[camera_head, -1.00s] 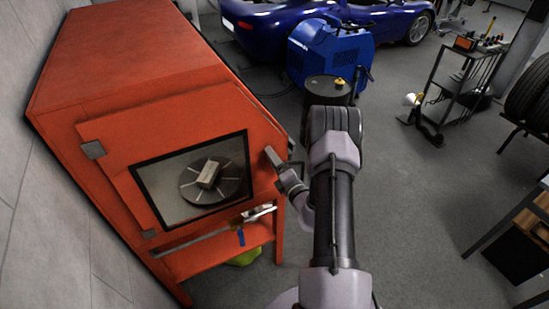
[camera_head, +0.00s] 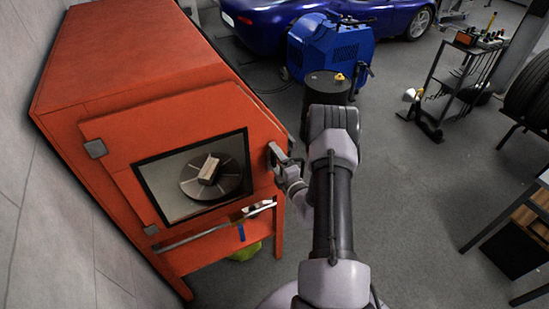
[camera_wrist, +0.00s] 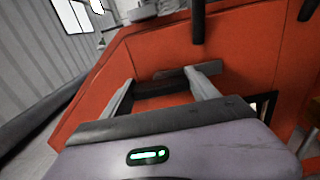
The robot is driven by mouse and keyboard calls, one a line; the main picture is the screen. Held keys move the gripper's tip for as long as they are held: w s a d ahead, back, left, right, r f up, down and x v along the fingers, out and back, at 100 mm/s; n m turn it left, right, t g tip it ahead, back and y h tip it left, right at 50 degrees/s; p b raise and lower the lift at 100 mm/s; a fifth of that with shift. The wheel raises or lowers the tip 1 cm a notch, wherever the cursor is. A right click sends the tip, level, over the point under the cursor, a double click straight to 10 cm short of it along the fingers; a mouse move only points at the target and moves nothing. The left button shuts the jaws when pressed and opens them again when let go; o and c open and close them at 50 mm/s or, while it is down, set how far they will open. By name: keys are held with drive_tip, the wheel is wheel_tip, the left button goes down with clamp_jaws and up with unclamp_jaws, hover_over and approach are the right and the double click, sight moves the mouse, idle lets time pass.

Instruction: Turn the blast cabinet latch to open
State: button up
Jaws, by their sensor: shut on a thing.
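The blast cabinet (camera_head: 150,60) is a large orange box on legs at the left of the head view. Its front door has a dark-framed window (camera_head: 195,176), and the door looks closed against the body. The latch (camera_wrist: 162,88) is a dark bar at the door's edge, showing between my fingers in the wrist view. My gripper (camera_head: 279,160) reaches the right edge of the door in the head view. It is shut on the latch, with one finger at each side in the wrist view (camera_wrist: 165,88). My arm and fingers hide part of the latch in the head view.
A round slotted turntable with a block shows through the window. A dark drum (camera_head: 328,88) and a blue machine (camera_head: 330,48) stand behind my arm. A tool cart (camera_head: 465,80) and tyres (camera_head: 530,95) are at the right. The grey floor right of my arm is clear.

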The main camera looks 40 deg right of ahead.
drive_tip(key=o, duration=1.4)
drive_tip(key=shift+c, duration=0.2)
drive_tip(key=v, duration=1.7)
drive_tip(key=shift+s, duration=0.25)
drive_tip(key=shift+d, duration=0.1)
